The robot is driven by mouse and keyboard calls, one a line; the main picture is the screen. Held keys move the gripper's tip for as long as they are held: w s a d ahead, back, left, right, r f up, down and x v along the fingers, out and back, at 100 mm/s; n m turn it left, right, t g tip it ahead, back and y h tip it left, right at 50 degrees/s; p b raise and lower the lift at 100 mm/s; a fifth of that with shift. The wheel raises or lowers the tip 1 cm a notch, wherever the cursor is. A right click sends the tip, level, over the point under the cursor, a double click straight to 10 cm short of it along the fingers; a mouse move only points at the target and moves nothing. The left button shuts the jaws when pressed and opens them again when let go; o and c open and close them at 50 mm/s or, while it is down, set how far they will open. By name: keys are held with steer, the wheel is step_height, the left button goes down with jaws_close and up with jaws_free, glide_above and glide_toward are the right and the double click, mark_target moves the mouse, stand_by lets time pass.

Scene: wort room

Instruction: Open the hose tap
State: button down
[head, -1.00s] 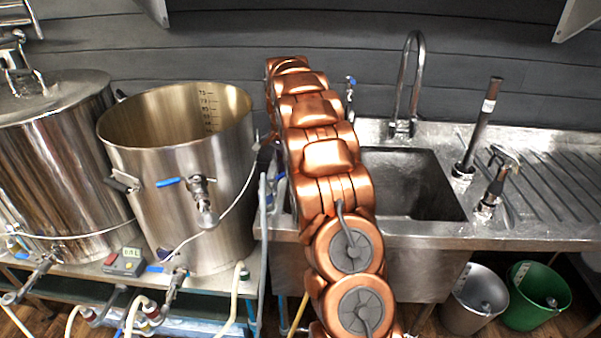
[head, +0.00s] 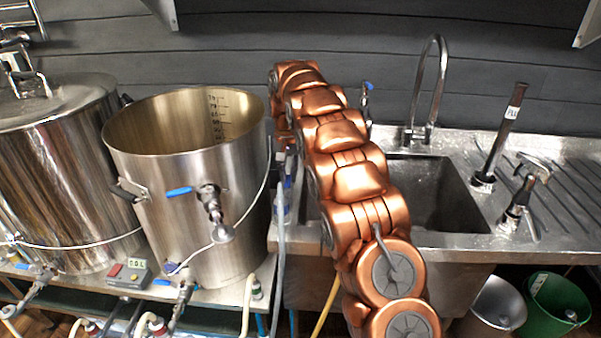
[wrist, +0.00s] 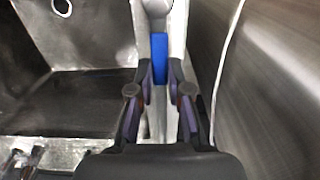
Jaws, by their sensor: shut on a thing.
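In the wrist view, a blue tap lever (wrist: 159,52) stands between the fingers of my gripper (wrist: 160,82), below a grey metal tap body (wrist: 156,8). The fingers are closed in on both sides of the lever's lower end. In the head view, my copper arm reaches back between the open pot and the sink. It hides most of the gripper and the held lever. A small tap with a blue top (head: 367,92) shows behind the arm, against the wall; I cannot tell whether it is the held one.
The open steel pot (head: 190,150), with its own blue-handled valve (head: 180,191), stands close left of my arm. The sink (head: 435,195) is close on the right, with a tall curved faucet (head: 440,85). A grey hose (head: 281,215) hangs between pot and sink.

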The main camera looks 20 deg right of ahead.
mark_target(288, 178)
steer(key=shift+w+r, duration=0.15)
steer(key=c, duration=1.2)
jaws_free()
steer(key=shift+a, duration=0.1)
steer(key=shift+c, duration=0.2)
steer(key=shift+o, duration=0.7)
steer(key=shift+r, duration=3.65)
